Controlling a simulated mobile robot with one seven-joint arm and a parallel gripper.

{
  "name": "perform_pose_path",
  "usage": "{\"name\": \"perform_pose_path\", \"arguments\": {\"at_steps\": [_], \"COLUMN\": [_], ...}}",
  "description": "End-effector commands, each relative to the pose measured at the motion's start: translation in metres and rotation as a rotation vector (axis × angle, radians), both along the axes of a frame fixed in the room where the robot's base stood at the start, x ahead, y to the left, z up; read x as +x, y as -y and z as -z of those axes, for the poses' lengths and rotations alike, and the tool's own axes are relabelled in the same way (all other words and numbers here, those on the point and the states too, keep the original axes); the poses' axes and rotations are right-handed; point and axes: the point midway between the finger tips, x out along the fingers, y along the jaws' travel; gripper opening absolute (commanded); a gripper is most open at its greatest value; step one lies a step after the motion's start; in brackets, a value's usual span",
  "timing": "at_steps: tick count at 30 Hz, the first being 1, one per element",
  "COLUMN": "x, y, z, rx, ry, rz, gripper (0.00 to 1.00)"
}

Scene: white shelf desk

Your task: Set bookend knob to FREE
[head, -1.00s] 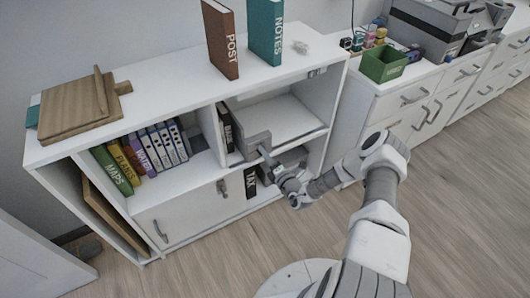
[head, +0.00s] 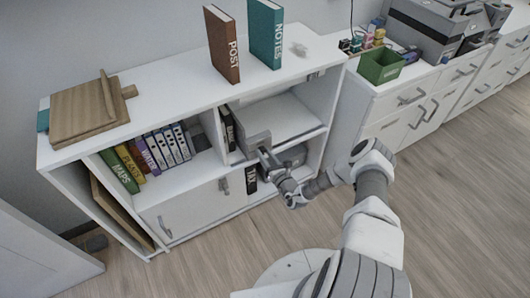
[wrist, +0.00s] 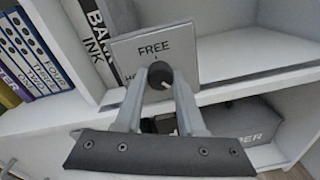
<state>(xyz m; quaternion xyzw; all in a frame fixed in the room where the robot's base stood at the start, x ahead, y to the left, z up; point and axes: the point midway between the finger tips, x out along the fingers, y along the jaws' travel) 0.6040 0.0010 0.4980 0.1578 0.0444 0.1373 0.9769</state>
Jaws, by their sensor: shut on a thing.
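The grey bookend (head: 254,139) stands on the upper inner shelf, beside dark upright books. In the wrist view its grey face plate (wrist: 181,57) reads FREE at the top and the start of another word, HO, at the left. The dark round knob (wrist: 160,80) sits on the plate below FREE. A small pale mark shows on the knob, but which label it points to is not clear. My gripper (wrist: 159,74) is shut on the knob, one finger on each side. In the head view my gripper (head: 264,152) reaches the bookend's front, and the knob is hidden.
Books labelled BANK and INK (wrist: 92,42) stand close left of the plate. The shelf edge (wrist: 258,86) runs just right of the fingers. A dark box (wrist: 245,120) lies in the compartment below. Shelf space right of the bookend is clear.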

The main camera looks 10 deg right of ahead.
Motion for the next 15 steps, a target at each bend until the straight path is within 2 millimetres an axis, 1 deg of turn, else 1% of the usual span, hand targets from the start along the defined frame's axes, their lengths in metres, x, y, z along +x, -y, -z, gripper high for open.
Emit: {"name": "perform_pose_path", "arguments": {"at_steps": [15], "x": [-0.0009], "y": [-0.0009], "z": [-0.0011], "rx": [-0.465], "ry": [0.152], "rz": [-0.001], "gripper": [0.0]}}
